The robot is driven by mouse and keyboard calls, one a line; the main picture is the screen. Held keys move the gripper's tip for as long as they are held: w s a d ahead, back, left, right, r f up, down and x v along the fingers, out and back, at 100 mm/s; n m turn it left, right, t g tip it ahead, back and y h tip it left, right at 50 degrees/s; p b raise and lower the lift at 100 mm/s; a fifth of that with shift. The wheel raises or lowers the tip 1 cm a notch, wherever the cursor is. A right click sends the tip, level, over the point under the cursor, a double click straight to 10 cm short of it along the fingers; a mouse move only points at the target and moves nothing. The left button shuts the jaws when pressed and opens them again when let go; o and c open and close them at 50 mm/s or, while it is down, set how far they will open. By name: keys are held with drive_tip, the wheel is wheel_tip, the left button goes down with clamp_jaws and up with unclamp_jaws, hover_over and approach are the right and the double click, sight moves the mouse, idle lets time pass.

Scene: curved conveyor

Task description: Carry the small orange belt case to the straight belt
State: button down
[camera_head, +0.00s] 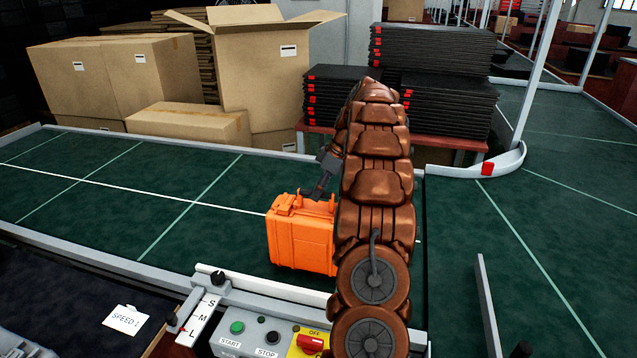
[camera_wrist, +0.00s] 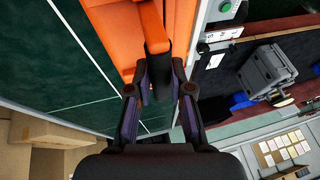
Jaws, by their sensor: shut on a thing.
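The small orange case (camera_head: 300,240) is upright over the green belt (camera_head: 120,185) that runs to the left in the head view. I cannot tell if its base touches the belt. My gripper (camera_head: 326,180) is at the top of the case, partly hidden by my arm, which also covers the case's right end. In the wrist view the fingers of my gripper (camera_wrist: 160,85) are shut around the handle of the orange case (camera_wrist: 110,40).
A control panel (camera_head: 262,328) with buttons and a red switch stands at the front edge. Cardboard boxes (camera_head: 180,125) and stacked black trays (camera_head: 450,100) stand behind the belt. Another green belt section (camera_head: 540,230) lies to the right, with a grey guide rail (camera_head: 488,305).

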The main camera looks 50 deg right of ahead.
drive_tip(key=shift+f, duration=0.1)
idle(0.3)
drive_tip(key=c, duration=1)
unclamp_jaws()
drive_tip(key=shift+c, duration=0.2)
drive_tip(key=p+v, duration=0.5)
drive_tip(key=v, duration=0.7)
drive_tip(key=shift+a, duration=0.1)
